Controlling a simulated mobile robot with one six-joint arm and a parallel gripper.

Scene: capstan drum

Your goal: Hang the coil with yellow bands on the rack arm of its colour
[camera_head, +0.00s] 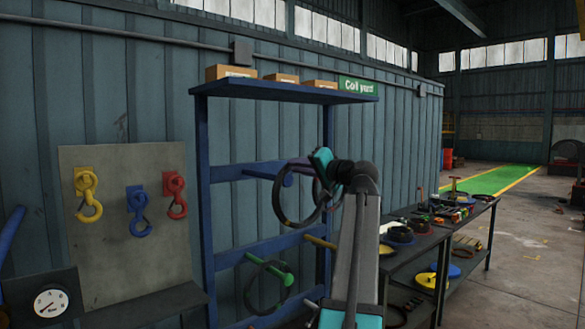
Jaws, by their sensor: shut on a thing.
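My gripper (321,172) is shut on a dark ring-shaped coil (275,205), holding it upright in front of the blue rack (203,180). Any bands on this coil are too small to make out clearly. The rack has a yellow arm (320,243) below and to the right of the coil, partly hidden by my arm. A blue arm (282,178) and a purple arm (300,162) overlap the coil in the picture; I cannot tell whether either passes through it. A green arm (280,275) is lower down, with another dark coil (250,297) around it.
A dark workbench (425,225) with coils and tools stands right of the rack. A board (120,210) with yellow, blue and red hooks is at left, above a gauge (50,302). Cardboard boxes (230,72) sit on the rack top. Open floor lies at far right.

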